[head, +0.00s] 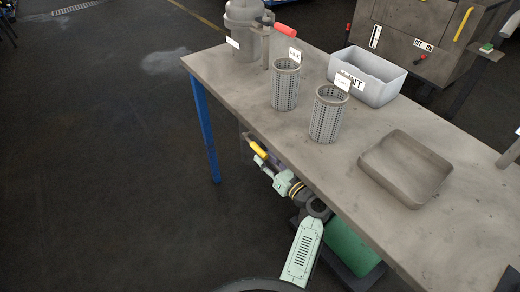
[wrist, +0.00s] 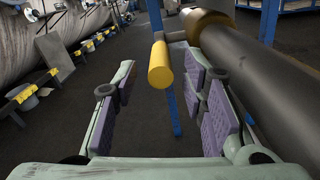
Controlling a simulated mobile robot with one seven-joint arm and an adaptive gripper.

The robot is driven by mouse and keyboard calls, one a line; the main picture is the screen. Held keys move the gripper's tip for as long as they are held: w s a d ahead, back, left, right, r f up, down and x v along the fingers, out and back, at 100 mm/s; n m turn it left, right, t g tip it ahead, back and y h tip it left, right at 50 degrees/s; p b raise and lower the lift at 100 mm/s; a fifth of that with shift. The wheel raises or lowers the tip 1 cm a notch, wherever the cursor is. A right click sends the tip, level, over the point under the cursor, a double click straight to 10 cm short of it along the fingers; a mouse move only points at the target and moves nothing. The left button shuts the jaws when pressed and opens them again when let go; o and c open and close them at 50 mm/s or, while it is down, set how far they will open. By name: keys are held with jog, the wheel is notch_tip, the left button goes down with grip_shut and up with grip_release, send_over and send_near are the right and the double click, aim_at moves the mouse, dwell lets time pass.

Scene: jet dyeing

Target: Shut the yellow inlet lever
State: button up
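The yellow inlet lever (head: 258,149) shows below the near edge of the workbench in the head view, by a dark fitting. In the wrist view its yellow cylindrical grip (wrist: 160,66) points toward me, a little beyond my fingertips and between their lines. My gripper (wrist: 160,92) is open, with a padded finger on each side and nothing between the pads. In the head view my gripper (head: 266,168) is just below the lever, partly hidden by the bench. Whether any finger touches the lever I cannot tell.
A thick dark pipe (wrist: 262,75) with a brass-coloured end runs close on the right in the wrist view. A blue bench leg (head: 206,130) stands near the lever. The bench top (head: 235,75) holds two perforated baskets and trays. Open floor lies left.

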aim_at(260, 152)
jog(key=shift+x, duration=2.1)
jog(key=shift+c, duration=0.4)
grip_shut()
